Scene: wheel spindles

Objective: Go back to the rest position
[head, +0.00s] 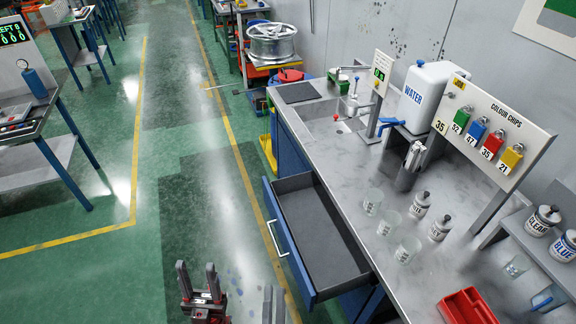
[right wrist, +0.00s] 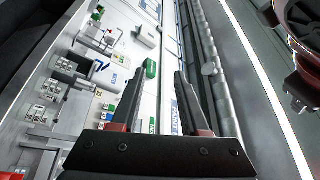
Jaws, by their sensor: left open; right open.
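My left gripper (head: 197,272) is low in the head view, over the floor to the left of the open drawer. Its two dark fingers point up in the picture and stand apart with nothing between them. My right gripper (head: 273,292) is at the bottom edge of the head view, just left of the drawer front, with only its fingertips showing. In the right wrist view, the right gripper's fingers (right wrist: 160,74) are spread and hold nothing.
A blue-fronted drawer (head: 290,258) stands open and looks empty, close to my right gripper. The grey worktop (head: 335,180) carries clear beakers, labelled bottles, a red tray (head: 467,307) and a white water tank (head: 425,95). Green floor lies open to the left.

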